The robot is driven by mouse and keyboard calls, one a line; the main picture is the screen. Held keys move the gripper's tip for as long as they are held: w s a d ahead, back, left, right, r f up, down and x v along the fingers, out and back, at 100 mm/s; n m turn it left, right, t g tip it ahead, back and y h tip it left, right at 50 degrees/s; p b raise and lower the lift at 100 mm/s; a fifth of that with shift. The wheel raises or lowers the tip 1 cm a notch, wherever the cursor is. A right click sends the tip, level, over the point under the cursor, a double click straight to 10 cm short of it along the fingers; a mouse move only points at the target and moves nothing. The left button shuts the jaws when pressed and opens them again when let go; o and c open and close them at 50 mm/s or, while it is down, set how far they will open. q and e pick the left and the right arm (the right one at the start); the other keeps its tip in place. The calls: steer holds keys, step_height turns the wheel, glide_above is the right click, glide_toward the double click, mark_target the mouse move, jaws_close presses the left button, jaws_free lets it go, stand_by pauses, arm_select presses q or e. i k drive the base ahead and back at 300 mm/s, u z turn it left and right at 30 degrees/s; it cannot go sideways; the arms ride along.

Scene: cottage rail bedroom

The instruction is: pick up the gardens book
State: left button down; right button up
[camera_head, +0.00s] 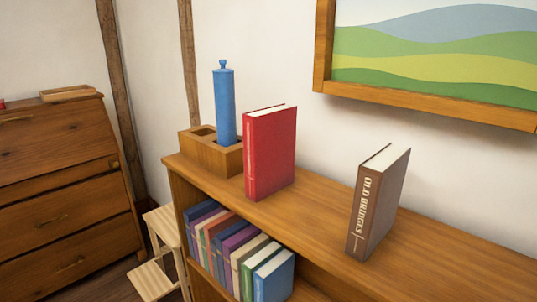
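A red book (270,152) stands upright on top of the wooden bookcase (310,225). Pale lettering runs down its spine, too small to read. A brown book (379,203) stands upright to its right, with "OLD BRIDGES" on its spine. Several books in different colours (237,250) stand in a row on the shelf below, their titles too small to read. I cannot tell which book is the gardens book. Neither of my grippers shows.
A wooden holder (210,153) with a blue cylinder (225,107) stands left of the red book. A wooden step stool (158,255) is beside the bookcase. A chest of drawers (60,180) is at far left. A framed landscape (430,55) hangs above. The bookcase top is clear between the two books.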

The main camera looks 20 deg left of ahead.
mark_target(270, 133)
steer(key=k, duration=0.5)
steer(key=z, duration=0.7)
steer(key=i, duration=0.8)
steer(key=u, duration=0.7)
